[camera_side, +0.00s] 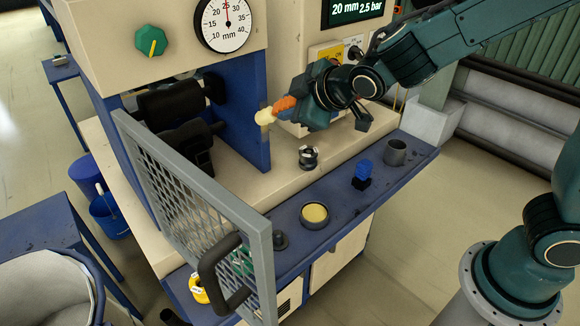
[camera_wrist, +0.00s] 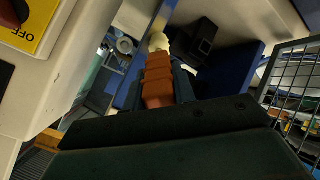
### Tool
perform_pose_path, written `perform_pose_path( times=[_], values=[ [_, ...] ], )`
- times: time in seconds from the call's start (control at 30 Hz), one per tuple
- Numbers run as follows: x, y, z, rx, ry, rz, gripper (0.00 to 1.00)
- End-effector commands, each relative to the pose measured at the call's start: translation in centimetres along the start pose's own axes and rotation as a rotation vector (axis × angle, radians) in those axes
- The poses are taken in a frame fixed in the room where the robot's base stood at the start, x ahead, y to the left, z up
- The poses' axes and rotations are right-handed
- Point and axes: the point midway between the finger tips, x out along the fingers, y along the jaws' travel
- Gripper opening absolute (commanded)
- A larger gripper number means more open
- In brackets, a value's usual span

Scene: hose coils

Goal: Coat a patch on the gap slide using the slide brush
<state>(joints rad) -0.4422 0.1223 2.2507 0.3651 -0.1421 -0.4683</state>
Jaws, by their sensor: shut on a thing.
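The slide brush (camera_side: 286,103) has an orange ribbed handle and a pale cream head (camera_side: 265,116). My gripper (camera_side: 299,101) is shut on the handle, and the head points away from the jaws, beside the blue upright panel of the machine. In the wrist view the brush (camera_wrist: 158,82) sits between the dark fingers, with its head (camera_wrist: 159,42) ahead. Whether the head touches the panel, I cannot tell. Black rollers (camera_side: 178,100) sit in the machine opening left of the panel. I cannot tell which part is the gap slide, and no coated patch shows clearly.
A round tin of yellow paste (camera_side: 314,214), a metal fitting (camera_side: 308,157), a blue-topped item (camera_side: 362,174) and a grey cup (camera_side: 396,152) stand on the front ledges. An open mesh guard (camera_side: 180,180) rises at the left. A yellow switch plate (camera_wrist: 38,22) is near the gripper.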

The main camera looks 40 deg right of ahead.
Motion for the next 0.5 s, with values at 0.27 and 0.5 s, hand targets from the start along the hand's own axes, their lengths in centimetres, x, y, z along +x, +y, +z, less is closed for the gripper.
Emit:
perform_pose_path(
  times=[0.27, 0.5],
  values=[
    [-0.10, 0.09, -0.50, 0.002, 0.010, 0.004, 0.03],
    [-0.81, 0.72, -1.07, 0.001, 0.010, 0.005, 0.03]
  ],
)
